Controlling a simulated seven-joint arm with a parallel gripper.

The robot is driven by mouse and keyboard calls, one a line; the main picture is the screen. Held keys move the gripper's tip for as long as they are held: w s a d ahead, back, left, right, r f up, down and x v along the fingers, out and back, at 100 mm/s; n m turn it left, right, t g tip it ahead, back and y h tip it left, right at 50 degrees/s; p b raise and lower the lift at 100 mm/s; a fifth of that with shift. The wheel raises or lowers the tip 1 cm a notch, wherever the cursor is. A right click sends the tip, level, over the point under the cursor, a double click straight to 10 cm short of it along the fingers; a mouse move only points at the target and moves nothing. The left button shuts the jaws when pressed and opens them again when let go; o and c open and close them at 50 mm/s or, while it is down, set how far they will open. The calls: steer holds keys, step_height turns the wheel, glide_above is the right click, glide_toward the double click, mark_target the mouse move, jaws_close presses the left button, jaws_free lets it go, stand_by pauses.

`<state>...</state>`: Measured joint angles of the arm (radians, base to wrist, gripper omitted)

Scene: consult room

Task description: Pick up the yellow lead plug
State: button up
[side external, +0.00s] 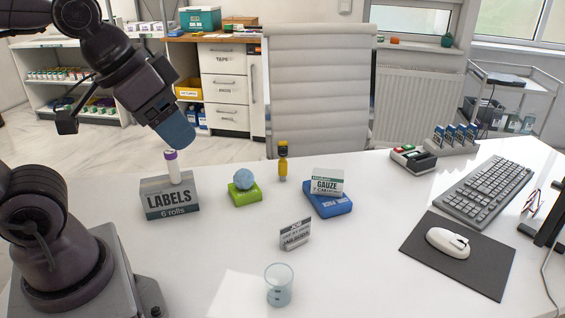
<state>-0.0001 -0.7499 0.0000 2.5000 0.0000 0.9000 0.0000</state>
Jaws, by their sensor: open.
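The yellow lead plug (283,162) stands upright on the white desk, with a dark top, near the desk's far edge and in front of the chair. My gripper (178,134) is at the upper left, above the desk and well to the left of the plug, apart from it. It shows as a blue end below my dark arm. It is open, and I see nothing held in it. The tip of the gripper is just above a purple-capped tube (173,167) standing on the labels box.
A labels box (169,196), a blue ball (243,179) on a green block (244,195), and a gauze box (327,183) on a blue box (328,204) flank the plug. A small sign (295,234) and a glass beaker (279,285) stand nearer. Keyboard and mouse lie right.

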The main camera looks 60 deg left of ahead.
steer(key=n+g+y, duration=0.2)
steer(key=n+y, duration=0.1)
steer(key=n, duration=0.5)
glide_toward(282, 143)
steer(key=x, duration=0.5)
steer(key=shift+s+a, duration=0.15)
steer(key=shift+a, duration=0.1)
steer(key=shift+w+x, duration=0.15)
steer(key=shift+x, duration=1.4)
steer(key=shift+w+x, duration=0.1)
steer(key=shift+x, duration=1.5)
steer(key=shift+d, duration=0.15)
